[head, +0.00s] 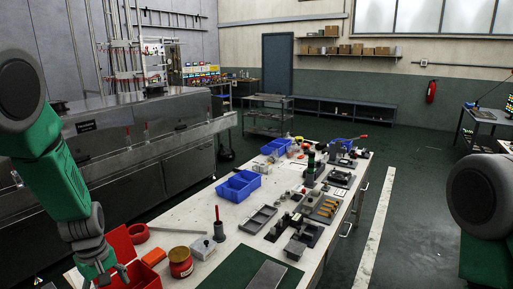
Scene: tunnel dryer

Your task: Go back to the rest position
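My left arm comes in from the left, and my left gripper (108,276) hangs low over the near left corner of the workbench, at a red bin (147,278). Its fingers look spread, with nothing seen between them, though the picture's bottom edge is close. My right arm (480,200) shows only as a dark round joint and a green link at the right edge. My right gripper is out of the picture.
A steel dryer (135,160) stands at the left. The floor (415,230) right of the bench is clear.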

